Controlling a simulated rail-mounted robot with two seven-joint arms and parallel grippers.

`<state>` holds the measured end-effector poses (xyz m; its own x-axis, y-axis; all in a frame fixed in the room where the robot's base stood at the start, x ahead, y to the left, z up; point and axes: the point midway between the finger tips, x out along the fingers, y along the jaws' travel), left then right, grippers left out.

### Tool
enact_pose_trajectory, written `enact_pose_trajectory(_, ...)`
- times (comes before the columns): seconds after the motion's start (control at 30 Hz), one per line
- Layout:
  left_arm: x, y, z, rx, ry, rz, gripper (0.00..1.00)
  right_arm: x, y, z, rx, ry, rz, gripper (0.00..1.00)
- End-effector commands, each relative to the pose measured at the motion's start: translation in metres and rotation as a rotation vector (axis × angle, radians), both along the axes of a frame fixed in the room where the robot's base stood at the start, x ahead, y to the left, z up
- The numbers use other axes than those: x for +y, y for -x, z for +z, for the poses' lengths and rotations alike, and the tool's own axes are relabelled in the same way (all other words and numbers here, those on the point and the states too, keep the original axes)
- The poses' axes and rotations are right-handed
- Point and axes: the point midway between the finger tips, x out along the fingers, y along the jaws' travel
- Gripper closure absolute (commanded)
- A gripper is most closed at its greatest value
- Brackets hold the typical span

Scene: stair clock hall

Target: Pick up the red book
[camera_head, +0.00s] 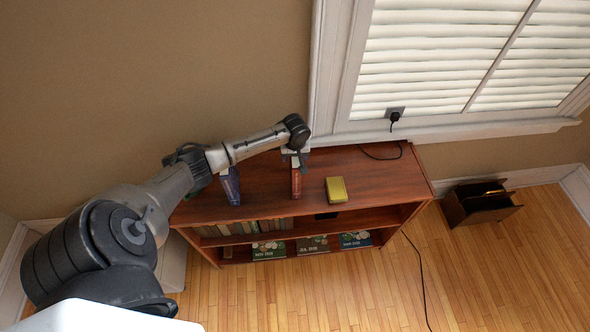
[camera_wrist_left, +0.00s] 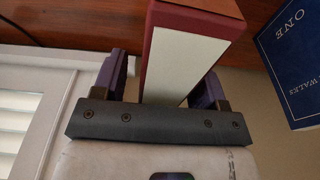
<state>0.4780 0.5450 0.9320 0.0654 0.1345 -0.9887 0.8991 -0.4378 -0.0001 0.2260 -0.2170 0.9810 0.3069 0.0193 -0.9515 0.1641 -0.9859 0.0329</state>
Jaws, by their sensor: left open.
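The red book (camera_head: 296,184) stands upright on top of the wooden bookcase, near its middle. In the left wrist view the red book (camera_wrist_left: 185,58) shows its pale page edges and red cover. My left gripper (camera_head: 297,157) is over the far end of the book in the head view. In the left wrist view the open gripper (camera_wrist_left: 162,88) has a purple finger on either side of the book, with a gap visible on the left. Whether the right finger touches it I cannot tell. My right gripper is not in view.
A blue book (camera_head: 231,186) stands left of the red one; it also shows in the wrist view (camera_wrist_left: 290,68). A yellow box (camera_head: 336,190) lies to the right. The bookcase (camera_head: 385,182) stands against the wall below a window. A dark wooden holder (camera_head: 480,208) is on the floor.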

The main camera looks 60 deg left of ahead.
Motion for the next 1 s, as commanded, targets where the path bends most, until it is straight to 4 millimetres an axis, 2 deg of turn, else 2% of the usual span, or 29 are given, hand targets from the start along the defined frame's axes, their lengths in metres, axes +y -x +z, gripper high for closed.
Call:
enact_pose_trajectory(0.3, 0.0004, -0.0002, -0.0031, 0.000, -0.001, -0.001, 0.35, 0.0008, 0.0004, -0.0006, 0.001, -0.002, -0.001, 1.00)
enact_pose_trajectory(1.0, 0.0006, -0.0001, -0.0027, 0.000, -0.001, -0.001, 1.00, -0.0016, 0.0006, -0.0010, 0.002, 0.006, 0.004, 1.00)
